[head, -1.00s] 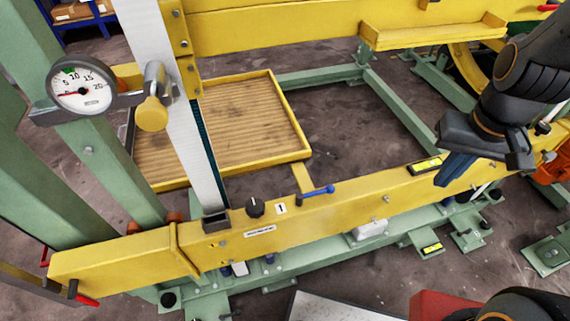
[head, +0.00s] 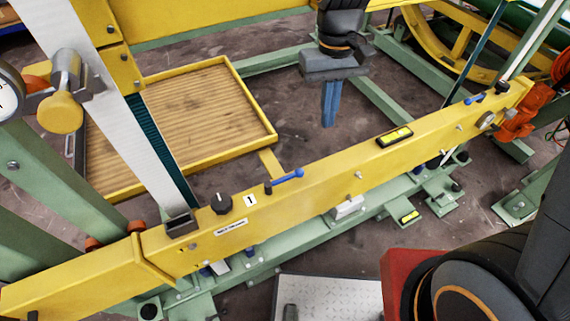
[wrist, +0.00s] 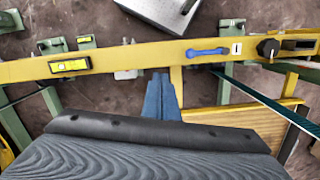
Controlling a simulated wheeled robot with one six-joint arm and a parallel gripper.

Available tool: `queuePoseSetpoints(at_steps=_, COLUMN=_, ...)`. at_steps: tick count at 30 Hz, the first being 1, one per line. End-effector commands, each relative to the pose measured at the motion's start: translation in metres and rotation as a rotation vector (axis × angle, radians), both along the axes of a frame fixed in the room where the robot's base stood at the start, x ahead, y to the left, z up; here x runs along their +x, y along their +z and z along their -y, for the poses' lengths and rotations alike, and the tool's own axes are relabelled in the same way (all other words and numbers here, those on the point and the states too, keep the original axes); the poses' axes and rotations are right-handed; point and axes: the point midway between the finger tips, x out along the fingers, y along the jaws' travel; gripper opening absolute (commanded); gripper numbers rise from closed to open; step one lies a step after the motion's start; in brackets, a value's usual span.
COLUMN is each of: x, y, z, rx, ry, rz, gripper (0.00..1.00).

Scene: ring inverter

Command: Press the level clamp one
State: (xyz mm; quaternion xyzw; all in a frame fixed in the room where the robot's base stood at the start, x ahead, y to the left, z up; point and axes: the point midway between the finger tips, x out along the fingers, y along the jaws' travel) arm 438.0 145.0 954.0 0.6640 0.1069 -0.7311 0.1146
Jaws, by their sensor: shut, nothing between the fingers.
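A blue lever clamp (head: 288,176) sits on top of the yellow beam (head: 340,158), beside a white label marked 1 (head: 250,200). In the wrist view the blue lever (wrist: 208,51) lies along the beam, next to the label (wrist: 236,48). My gripper (head: 328,124) points down with its blue fingers together, above and to the right of the lever in the head view. In the wrist view its fingertips (wrist: 161,74) show just below the beam, left of the lever, with a gap between. Nothing is held.
A black knob (head: 221,204) stands left of the label. A yellow spirit level (head: 394,137) is on the beam further right, and a second blue lever (head: 475,99) is near its right end. A slatted tray (head: 200,120) lies behind the beam.

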Motion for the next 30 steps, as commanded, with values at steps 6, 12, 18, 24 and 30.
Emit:
queuePoseSetpoints(at_steps=6, x=0.007, y=-0.025, z=-0.095, rx=-0.047, ry=0.177, rz=-0.105, gripper=0.00)
queuePoseSetpoints(at_steps=12, x=0.002, y=-0.030, z=-0.126, rx=-0.069, ry=0.235, rz=-0.142, gripper=0.00)
queuePoseSetpoints(at_steps=18, x=0.002, y=-0.030, z=-0.127, rx=-0.070, ry=0.236, rz=-0.142, gripper=0.00)
queuePoseSetpoints(at_steps=24, x=0.002, y=-0.032, z=-0.126, rx=-0.071, ry=0.235, rz=-0.143, gripper=0.00)
queuePoseSetpoints(at_steps=30, x=-0.004, y=-0.054, z=-0.123, rx=-0.071, ry=0.235, rz=-0.145, gripper=0.00)
